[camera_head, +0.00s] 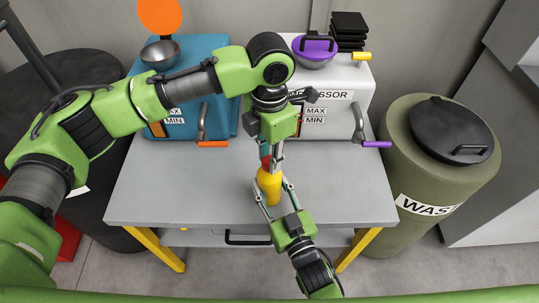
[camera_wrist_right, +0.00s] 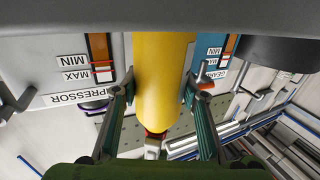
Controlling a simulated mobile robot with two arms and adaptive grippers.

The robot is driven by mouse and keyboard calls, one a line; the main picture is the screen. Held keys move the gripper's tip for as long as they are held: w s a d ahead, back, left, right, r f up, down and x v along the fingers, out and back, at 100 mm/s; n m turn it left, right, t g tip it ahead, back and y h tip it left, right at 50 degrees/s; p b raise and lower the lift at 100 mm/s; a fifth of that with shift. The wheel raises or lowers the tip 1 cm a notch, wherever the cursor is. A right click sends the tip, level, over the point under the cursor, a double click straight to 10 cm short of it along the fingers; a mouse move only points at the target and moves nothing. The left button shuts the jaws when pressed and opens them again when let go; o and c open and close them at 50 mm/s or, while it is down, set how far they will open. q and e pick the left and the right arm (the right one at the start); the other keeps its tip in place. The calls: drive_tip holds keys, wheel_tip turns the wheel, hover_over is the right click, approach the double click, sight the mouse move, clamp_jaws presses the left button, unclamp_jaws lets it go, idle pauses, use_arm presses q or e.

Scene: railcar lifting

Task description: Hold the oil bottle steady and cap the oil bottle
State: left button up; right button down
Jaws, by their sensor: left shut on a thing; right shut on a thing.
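The yellow oil bottle (camera_head: 269,184) stands upright near the middle of the grey table's front part. My right gripper (camera_head: 271,187) is shut on it, one finger on each side. In the right wrist view the bottle (camera_wrist_right: 163,75) runs down the middle between the two fingers of the right gripper (camera_wrist_right: 160,93). A red cap (camera_head: 265,161) is at the bottle's top; it also shows in the right wrist view (camera_wrist_right: 155,134). My left gripper (camera_head: 271,160) points down from above and is shut on the red cap. The fingers partly hide the cap, and I cannot tell whether it is seated.
A blue machine (camera_head: 222,124) and a white compressor (camera_head: 345,80) stand at the table's back, with level gauges and levers. A purple-lidded bowl (camera_head: 316,60) tops the compressor. A green waste barrel (camera_head: 400,180) stands right. The grey table (camera_head: 160,190) is clear on both sides.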

use_arm(q)
drive_tip(key=o, duration=0.8)
drive_tip(key=shift+c, duration=0.2)
drive_tip(key=shift+r, duration=2.3)
drive_tip(key=shift+c, duration=0.3)
